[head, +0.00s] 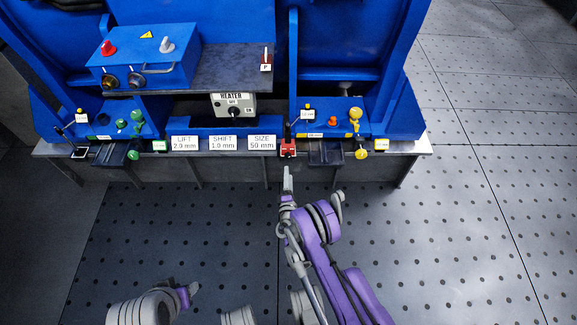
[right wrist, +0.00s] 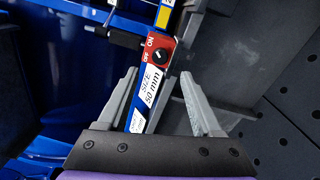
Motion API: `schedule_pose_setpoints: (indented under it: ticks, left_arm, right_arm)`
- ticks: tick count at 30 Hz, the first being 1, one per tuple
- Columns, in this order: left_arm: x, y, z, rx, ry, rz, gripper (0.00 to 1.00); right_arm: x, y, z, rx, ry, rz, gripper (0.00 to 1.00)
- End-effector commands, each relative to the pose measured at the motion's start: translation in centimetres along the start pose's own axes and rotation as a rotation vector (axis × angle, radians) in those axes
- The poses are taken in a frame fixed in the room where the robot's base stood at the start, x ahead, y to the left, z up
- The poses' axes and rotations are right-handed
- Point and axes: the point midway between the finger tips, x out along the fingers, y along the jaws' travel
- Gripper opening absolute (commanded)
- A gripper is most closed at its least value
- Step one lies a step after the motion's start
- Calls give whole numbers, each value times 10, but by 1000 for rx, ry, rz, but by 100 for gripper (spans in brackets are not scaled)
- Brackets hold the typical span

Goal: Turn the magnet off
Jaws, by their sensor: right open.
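The magnet switch is a red block (head: 288,149) at the front edge of the bench in the head view. My right gripper (head: 287,172) is just in front of the block. Its two fingers (right wrist: 160,74) are open and apart, short of the knob, with nothing held. My left gripper (head: 190,289) shows only partly at the bottom left, and its jaw state is unclear.
The SIZE 50 mm label (head: 262,143) is beside the block. Blue machine frames rise behind it, with a HEATER switch (head: 233,106) and a blue control box (head: 146,58). Green knobs (head: 130,124) sit at left, a yellow knob (head: 361,153) at right. The perforated floor in front is clear.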

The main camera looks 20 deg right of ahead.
Motion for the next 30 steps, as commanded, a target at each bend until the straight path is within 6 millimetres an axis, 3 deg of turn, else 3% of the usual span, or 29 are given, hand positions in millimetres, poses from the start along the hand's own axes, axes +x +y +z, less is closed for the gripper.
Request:
schedule_pose_setpoints:
  ticks: [3,9,25,30]
  left_arm:
    - [-4,0,-1,0,0,0,50]
    - [-5,0,-1,0,0,0,50]
    - [-4,0,-1,0,0,0,50]
    - [-5,0,-1,0,0,0,50]
  right_arm:
    - [-17,0,0,2,1,0,67]
    - [-29,0,0,0,-1,0,67]
    - [-28,0,1,2,-1,-1,67]
    - [-15,22,12,53,-33,-28,67]
